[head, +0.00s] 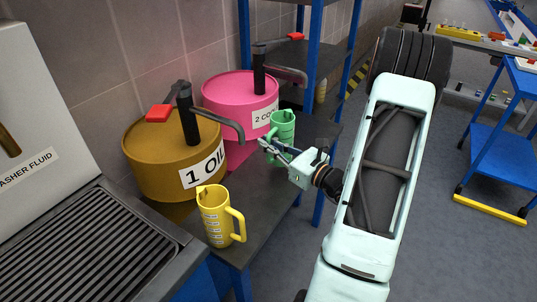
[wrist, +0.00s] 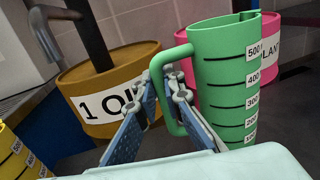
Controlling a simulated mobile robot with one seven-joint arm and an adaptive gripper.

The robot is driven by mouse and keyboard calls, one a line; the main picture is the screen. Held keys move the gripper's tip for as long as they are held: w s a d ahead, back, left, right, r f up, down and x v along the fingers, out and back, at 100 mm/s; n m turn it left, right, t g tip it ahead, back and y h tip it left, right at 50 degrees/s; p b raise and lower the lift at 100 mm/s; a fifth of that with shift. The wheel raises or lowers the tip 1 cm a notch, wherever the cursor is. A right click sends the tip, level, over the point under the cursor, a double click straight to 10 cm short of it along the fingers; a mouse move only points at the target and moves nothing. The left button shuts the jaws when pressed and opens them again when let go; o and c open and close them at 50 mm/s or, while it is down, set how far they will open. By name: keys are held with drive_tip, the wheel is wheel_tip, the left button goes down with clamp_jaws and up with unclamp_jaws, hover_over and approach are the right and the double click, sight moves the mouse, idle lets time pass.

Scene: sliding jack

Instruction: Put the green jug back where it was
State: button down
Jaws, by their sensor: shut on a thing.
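The green jug (head: 283,127) is upright at the pink drum marked 2, under or near its spout in the head view. In the wrist view the green jug (wrist: 226,80) fills the right of the middle, its handle on the left and its scale marks on the right. My gripper (head: 268,144) reaches it from the lower right. In the wrist view my gripper (wrist: 168,100) is shut on the jug's handle. I cannot tell whether the jug's base touches the dark bench top, since its bottom is hidden.
A yellow jug (head: 216,216) stands at the bench's front, below the spout of the brown drum (head: 150,160) marked 1. The pink drum (head: 225,100) is behind the green jug. Bare bench top (head: 262,190) lies between the jugs. Blue shelf posts (head: 315,40) stand behind.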

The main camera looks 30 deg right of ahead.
drive_tip(key=shift+w+d+f+b, duration=0.1)
drive_tip(key=shift+w+f+b, duration=0.05)
drive_tip(key=shift+f, duration=0.85)
drive_tip(key=shift+w+d+f+b, duration=0.1)
drive_tip(key=shift+w+f+b, duration=0.05)
drive_tip(key=shift+f, duration=0.8)
drive_tip(key=shift+f, duration=0.15)
drive_tip(key=c, duration=2)
unclamp_jaws()
drive_tip(key=shift+c, duration=0.2)
drive_tip(key=shift+r, duration=0.25)
drive_tip(key=v, duration=1.2)
drive_tip(key=shift+f, duration=0.15)
